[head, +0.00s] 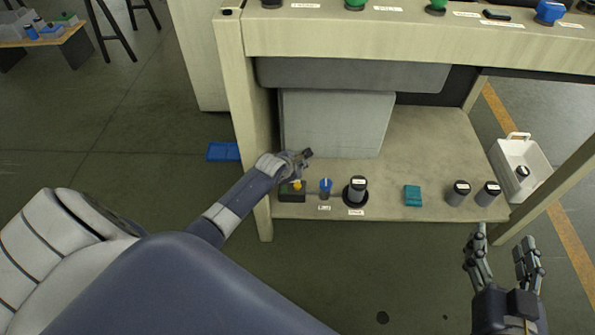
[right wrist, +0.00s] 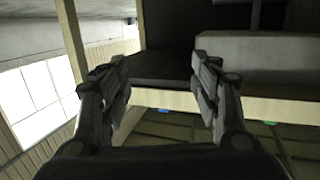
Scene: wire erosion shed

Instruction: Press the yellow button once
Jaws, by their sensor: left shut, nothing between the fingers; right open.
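The yellow button (head: 297,184) sits on a small dark box (head: 290,194) at the front left of the lower shelf in the head view. My left gripper (head: 303,158) is shut and empty, just above the button in the picture. Whether it touches the button I cannot tell; part of the box is hidden by the gripper and wrist. My right gripper (head: 505,240) is open and empty, in front of the shelf's right end. Its two spread fingers also show in the right wrist view (right wrist: 160,75), with nothing between them.
Along the shelf (head: 385,210) stand a blue-topped item (head: 325,187), a black-capped cylinder on a dark base (head: 357,190), a teal block (head: 412,196) and two grey cylinders (head: 458,193). A grey box (head: 335,125) stands behind. A white bin (head: 505,160) is right; table legs flank the shelf.

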